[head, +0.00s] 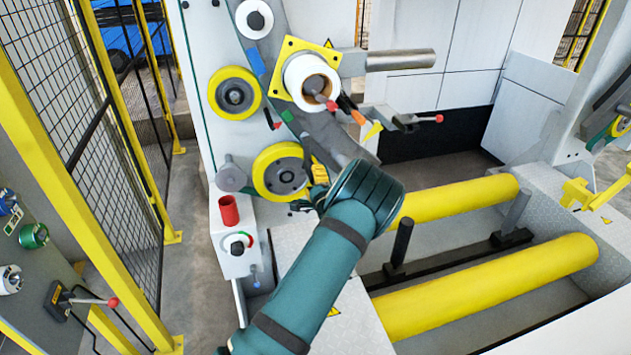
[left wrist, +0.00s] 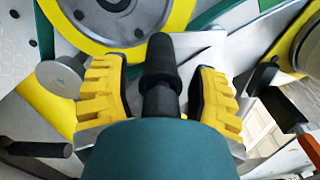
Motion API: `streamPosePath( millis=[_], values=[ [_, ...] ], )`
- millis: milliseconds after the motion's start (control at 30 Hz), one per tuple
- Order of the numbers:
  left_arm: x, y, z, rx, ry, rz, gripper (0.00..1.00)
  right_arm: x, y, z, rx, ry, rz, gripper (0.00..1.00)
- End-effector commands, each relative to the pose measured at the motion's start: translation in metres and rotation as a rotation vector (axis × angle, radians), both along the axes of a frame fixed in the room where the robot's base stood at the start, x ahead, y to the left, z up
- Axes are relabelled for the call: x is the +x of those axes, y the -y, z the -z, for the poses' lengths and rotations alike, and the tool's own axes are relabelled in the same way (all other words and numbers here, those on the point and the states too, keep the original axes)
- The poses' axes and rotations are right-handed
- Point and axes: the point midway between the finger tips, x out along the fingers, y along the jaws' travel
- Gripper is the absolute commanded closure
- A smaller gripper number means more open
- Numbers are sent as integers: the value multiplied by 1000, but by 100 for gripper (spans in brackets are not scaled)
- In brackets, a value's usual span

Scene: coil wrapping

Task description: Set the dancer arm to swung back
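My left gripper (head: 319,172) reaches in to the machine panel, just right of the lower yellow-rimmed roller (head: 281,173). In the left wrist view its yellow fingers (left wrist: 160,95) are spread apart. A black handle (left wrist: 161,65), which appears to belong to the dancer arm, stands between them with gaps showing on both sides. A grey arm (head: 335,137) shows above my gripper in the head view and looks like part of the dancer arm; its lower end is hidden by my gripper and wrist. My right gripper is not in view.
Another yellow-rimmed roller (head: 235,93) is at upper left. Yellow rollers (head: 490,285) lie at lower right; a mesh fence (head: 120,160) stands left.

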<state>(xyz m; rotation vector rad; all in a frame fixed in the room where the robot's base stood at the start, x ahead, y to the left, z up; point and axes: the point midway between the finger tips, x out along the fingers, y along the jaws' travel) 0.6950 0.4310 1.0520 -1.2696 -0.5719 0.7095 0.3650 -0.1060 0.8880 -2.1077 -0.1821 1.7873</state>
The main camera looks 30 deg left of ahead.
Motion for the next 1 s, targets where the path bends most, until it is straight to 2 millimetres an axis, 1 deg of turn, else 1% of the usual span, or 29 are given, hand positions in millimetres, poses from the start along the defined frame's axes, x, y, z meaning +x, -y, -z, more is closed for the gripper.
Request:
streamPosePath(
  millis=[233, 367, 467, 600, 800, 1000],
  values=[
    [0, 2, 0, -2, 1, 3, 41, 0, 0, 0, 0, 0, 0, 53],
    [-6, 10, 0, -1, 0, 4, 41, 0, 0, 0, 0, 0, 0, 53],
    [-16, 22, 0, -2, 0, 4, 41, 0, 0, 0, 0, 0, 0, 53],
    [-36, 44, 0, -2, -1, 5, 41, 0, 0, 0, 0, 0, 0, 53],
    [-61, 71, 0, -1, 0, 3, 41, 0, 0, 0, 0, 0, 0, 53],
    [-76, 87, 0, -1, 0, 2, 41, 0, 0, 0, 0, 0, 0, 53]
  ],
)
